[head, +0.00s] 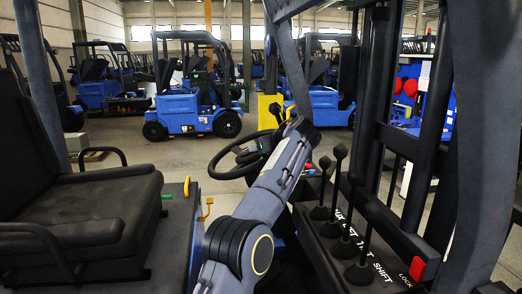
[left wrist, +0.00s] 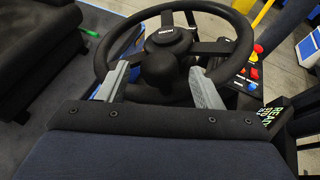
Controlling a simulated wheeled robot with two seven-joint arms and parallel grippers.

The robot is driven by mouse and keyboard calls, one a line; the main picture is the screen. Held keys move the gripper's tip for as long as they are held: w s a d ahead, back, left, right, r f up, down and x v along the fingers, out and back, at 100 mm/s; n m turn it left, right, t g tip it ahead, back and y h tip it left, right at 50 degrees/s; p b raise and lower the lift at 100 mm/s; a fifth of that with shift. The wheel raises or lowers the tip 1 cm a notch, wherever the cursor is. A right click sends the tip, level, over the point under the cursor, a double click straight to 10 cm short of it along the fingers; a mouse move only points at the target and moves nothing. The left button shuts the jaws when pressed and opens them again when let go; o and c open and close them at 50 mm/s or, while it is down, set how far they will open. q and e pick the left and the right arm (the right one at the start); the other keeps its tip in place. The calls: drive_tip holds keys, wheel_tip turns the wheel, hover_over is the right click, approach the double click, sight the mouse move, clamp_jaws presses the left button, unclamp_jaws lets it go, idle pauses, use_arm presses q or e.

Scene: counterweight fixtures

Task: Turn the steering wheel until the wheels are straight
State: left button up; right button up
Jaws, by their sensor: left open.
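The black steering wheel (head: 236,157) is partly hidden behind my left arm in the head view. It also shows in the left wrist view (left wrist: 104,50), with a central hub (left wrist: 170,40) and a round black spinner knob (left wrist: 164,70) on the near part of its rim. My left gripper (left wrist: 160,86) is open, with one grey finger on each side of the knob and visible gaps between. I cannot tell whether a finger touches the rim. The fingers are hidden in the head view. The truck's own road wheels are out of sight. My right gripper is not in view.
A black seat (head: 85,215) stands left of the wheel. Several black-knobbed levers (head: 340,152) and a red lock switch (head: 417,268) are at the right, near the dark mast (head: 435,95). Coloured buttons (left wrist: 254,72) sit right of the wheel. Blue forklifts (head: 190,110) stand behind.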

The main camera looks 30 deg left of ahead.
use_arm(q)
drive_tip(key=shift+b+v, duration=0.35)
drive_tip(key=shift+v, duration=1.95)
